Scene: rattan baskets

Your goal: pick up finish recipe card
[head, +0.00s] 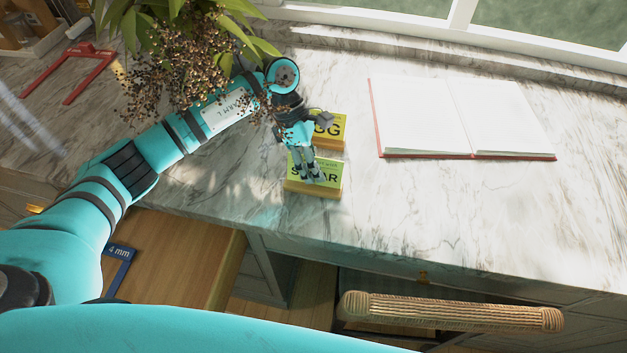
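A yellow-green block-like card (294,181) with black lettering, partly covered and seeming to read SUGAR, sits near the counter's front edge. A similar card (334,129) with letters ending in GG sits just behind it. My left gripper (311,175) points down over the front card, its fingertips at or just above the lettering. I cannot tell whether they touch it, or whether the fingers are open or shut. No card visibly marked "finish" shows. My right gripper is not in view.
An open blank book (460,115) lies to the right on the marble counter (430,200). A leafy plant (180,60) crowds my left arm. A red frame (84,72) is at far left. Below are an open wooden drawer (185,250) and a rattan edge (450,312).

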